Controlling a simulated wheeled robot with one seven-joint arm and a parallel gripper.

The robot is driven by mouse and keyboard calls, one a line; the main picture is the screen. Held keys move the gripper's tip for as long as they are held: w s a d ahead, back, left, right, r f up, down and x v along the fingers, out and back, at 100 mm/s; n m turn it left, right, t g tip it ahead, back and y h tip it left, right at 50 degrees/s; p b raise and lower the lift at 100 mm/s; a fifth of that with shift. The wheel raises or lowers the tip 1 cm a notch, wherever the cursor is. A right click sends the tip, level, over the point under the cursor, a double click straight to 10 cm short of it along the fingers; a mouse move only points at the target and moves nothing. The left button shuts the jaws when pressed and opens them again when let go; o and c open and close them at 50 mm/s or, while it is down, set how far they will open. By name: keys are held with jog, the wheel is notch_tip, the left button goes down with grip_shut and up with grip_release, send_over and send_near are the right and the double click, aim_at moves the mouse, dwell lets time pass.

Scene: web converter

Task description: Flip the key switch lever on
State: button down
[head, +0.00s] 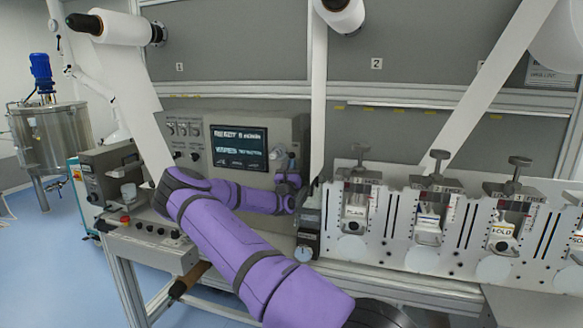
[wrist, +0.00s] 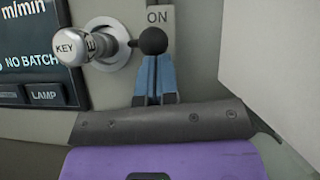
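The key switch (wrist: 90,47), a silver barrel marked KEY on a round collar, sits on the grey panel in the wrist view. Its lever ends in a black ball knob (wrist: 153,41), which points right, just below the ON label (wrist: 157,16). My gripper (wrist: 154,62) has its blue fingers nearly together, with their tips at the underside of the knob. The knob hides the very tips, so I cannot tell whether they touch it.
The panel screen (head: 238,148) is left of the switch. A white web strip (head: 318,95) hangs close to the right of my gripper. A row of white slotted units (head: 430,225) stands farther right. A button box (head: 150,243) is at lower left.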

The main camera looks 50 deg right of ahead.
jog(key=shift+r, duration=0.1)
jog(key=v, duration=1.1)
jog(key=shift+w, duration=0.1)
dwell(0.4)
